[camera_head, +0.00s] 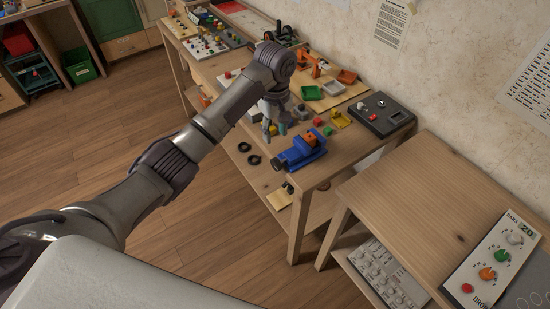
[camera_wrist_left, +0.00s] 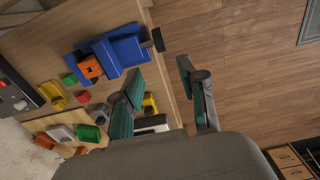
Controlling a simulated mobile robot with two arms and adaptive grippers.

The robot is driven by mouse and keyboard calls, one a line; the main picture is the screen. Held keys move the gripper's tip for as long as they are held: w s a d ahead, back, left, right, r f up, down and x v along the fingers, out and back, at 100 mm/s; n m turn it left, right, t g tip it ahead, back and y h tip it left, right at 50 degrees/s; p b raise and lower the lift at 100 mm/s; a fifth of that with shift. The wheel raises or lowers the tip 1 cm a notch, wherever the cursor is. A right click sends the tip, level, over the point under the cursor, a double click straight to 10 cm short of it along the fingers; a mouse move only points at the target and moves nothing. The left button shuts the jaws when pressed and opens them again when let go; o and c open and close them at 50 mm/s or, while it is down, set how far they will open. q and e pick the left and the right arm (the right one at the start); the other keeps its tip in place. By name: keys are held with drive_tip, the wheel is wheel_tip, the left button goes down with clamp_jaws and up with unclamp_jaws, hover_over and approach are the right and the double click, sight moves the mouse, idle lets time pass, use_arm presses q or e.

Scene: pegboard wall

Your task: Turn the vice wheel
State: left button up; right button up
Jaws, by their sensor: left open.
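The blue vice (camera_head: 306,153) stands near the front corner of the middle workbench, with an orange block (camera_head: 310,140) at its jaws. Its dark wheel (camera_head: 279,164) is on the end facing the front edge of the bench. In the left wrist view the vice (camera_wrist_left: 122,52) is at upper left and the wheel (camera_wrist_left: 158,39) sticks out to its right. My left gripper (camera_head: 275,129) is open and empty, beside the vice on its far-left side. In the left wrist view the gripper (camera_wrist_left: 159,69) has its fingers spread, with the wheel beyond the tips, apart from them.
A dark control box (camera_head: 380,115) and a yellow tray (camera_head: 341,119) are behind the vice. A lower bench (camera_head: 430,185) with a dial panel (camera_head: 495,262) stands at the right. Open floor lies in front.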

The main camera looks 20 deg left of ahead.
sight(275, 159)
use_arm(q)
wheel_tip(275, 159, down, 12)
drive_tip(key=shift+f, duration=0.1)
idle(0.4)
clamp_jaws()
